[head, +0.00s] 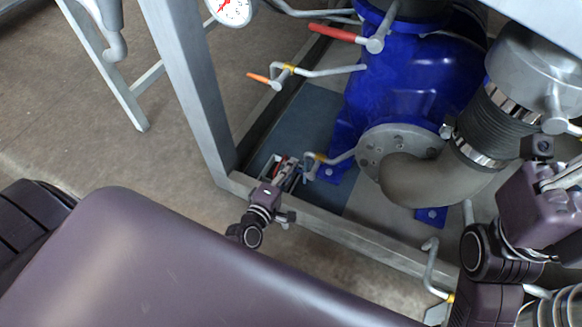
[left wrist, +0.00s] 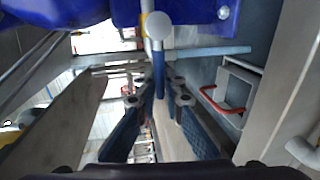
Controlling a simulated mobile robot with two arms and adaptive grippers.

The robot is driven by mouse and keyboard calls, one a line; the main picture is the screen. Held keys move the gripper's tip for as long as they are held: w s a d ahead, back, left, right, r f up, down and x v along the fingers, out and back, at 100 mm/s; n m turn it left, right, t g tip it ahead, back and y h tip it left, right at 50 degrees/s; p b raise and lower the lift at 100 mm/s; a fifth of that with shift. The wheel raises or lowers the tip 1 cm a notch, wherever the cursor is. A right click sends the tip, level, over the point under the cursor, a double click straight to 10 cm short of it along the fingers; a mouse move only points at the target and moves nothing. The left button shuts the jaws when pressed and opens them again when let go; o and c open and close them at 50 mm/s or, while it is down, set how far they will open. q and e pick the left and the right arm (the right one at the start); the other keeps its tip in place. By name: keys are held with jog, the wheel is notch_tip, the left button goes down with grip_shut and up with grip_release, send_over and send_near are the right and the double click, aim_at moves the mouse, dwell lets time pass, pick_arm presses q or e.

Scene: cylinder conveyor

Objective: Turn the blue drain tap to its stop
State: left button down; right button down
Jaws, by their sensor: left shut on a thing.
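The blue drain tap (head: 309,168) sits low on the end of a thin grey pipe with a yellow band, beside the blue pump housing. In the left wrist view its round pale end shows at the top, and its blue lever (left wrist: 158,72) points down between my fingers. My left gripper (head: 288,172) reaches in over the frame's lower rail. Its two fingers (left wrist: 160,98) are shut on the blue lever. The grip partly hides the tap in the head view. My right arm shows at the right edge of the head view, but its fingers cannot be made out.
A tap with an orange handle (head: 258,78) and a valve with a red lever (head: 332,33) sit above. The grey frame post (head: 190,80) and lower rail (head: 335,228) border the tap. A flanged grey elbow pipe (head: 425,182) is to its right. Open floor lies left.

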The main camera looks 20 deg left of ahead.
pick_arm(q)
jog(key=shift+a, duration=0.1)
jog(key=c, duration=2)
grip_release()
jog(key=shift+f, duration=0.1)
jog(key=s, duration=0.4)
jog(key=s+r, duration=0.1)
jog(key=s, duration=0.2)
jog(key=s+r, duration=0.1)
jog(key=s, duration=0.3)
jog(key=shift+s+a+r, duration=0.15)
jog(key=shift+s+r, duration=0.05)
jog(key=shift+s, duration=0.15)
jog(key=shift+s, duration=0.1)
